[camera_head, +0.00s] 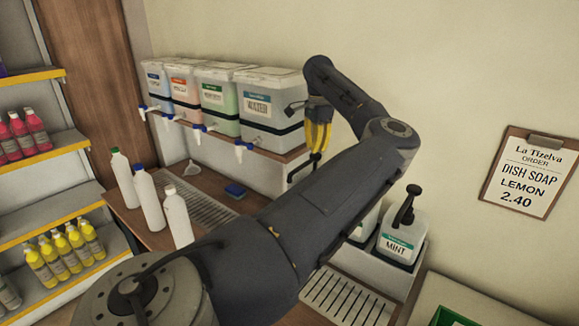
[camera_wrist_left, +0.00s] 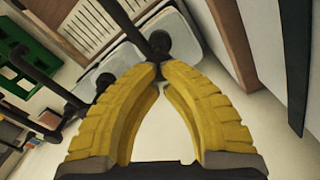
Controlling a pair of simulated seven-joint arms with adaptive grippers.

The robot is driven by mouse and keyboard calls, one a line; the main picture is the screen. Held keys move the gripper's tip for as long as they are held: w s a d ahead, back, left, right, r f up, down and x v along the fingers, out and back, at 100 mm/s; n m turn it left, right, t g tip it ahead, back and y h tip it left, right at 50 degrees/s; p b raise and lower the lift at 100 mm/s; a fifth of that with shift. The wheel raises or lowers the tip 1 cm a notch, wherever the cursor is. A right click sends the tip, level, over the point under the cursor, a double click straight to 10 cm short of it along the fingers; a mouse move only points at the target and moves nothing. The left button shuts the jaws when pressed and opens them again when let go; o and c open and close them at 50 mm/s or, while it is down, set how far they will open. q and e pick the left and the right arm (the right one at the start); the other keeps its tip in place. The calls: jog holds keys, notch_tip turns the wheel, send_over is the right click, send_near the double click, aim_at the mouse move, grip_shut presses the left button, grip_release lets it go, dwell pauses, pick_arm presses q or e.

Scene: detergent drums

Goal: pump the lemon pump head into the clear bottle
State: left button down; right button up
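My left gripper (camera_head: 318,150) has yellow ribbed fingers pointing down, in front of the wall by the dispenser shelf. In the left wrist view its fingertips (camera_wrist_left: 160,72) come together with nothing clearly held. Just beyond them is a black pump head (camera_wrist_left: 157,42) on a pale drum; contact cannot be told. Another black pump (camera_wrist_left: 103,82) stands to its left. In the head view a drum labelled MINT (camera_head: 398,246) has a black pump (camera_head: 407,205). A second drum (camera_head: 365,222) is mostly behind my arm. No lemon label shows on a drum, and I cannot pick out the clear bottle. My right gripper is out of view.
Several tap dispensers (camera_head: 267,105) stand on a wall shelf. A clipboard (camera_head: 527,178) reads dish soap, lemon, 2.40. A green crate (camera_head: 455,317) is at lower right.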

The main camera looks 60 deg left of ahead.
aim_at(316, 154)
pick_arm(q)
jog(key=shift+f, duration=2.9)
jog(key=shift+r, duration=3.75)
notch_tip(316, 154, up, 6)
